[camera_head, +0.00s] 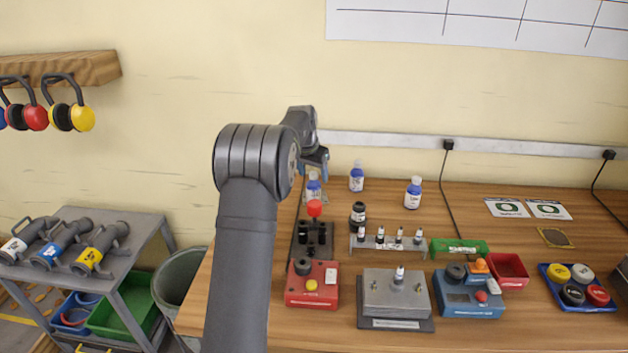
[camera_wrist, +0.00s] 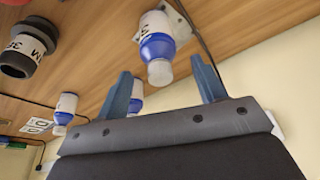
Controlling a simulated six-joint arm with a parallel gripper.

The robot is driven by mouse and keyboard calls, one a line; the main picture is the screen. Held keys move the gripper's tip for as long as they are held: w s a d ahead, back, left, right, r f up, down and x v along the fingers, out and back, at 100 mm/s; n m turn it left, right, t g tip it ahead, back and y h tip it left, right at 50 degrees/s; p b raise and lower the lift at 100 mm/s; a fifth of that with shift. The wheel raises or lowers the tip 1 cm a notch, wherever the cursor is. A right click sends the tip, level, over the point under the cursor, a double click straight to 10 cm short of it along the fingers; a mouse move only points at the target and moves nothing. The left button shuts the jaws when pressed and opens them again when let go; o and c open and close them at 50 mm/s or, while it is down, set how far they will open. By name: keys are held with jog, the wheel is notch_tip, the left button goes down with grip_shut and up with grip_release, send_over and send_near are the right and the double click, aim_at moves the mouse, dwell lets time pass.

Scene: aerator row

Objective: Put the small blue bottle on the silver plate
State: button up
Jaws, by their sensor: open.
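My gripper (camera_head: 319,168) is above the left bottle. In the wrist view my open gripper (camera_wrist: 160,68) has one bottle (camera_wrist: 157,46) in line with the gap between its fingers; contact is not visible. A second bottle is partly behind the left finger, and a third (camera_wrist: 65,107) is farther left. A pale plate (camera_wrist: 184,18) shows by the nearest bottle's base.
A rack of small bottles (camera_head: 388,246), a red box (camera_head: 312,286) and a blue box (camera_head: 468,295) stand in front.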

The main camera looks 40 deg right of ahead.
jog(key=v, duration=0.8)
jog(key=x, duration=1.1)
jog(key=shift+d+f, duration=0.1)
jog(key=shift+f, duration=0.2)
jog(key=shift+d+r, duration=0.1)
jog(key=shift+r, duration=1.8)
jog(key=shift+f, duration=0.1)
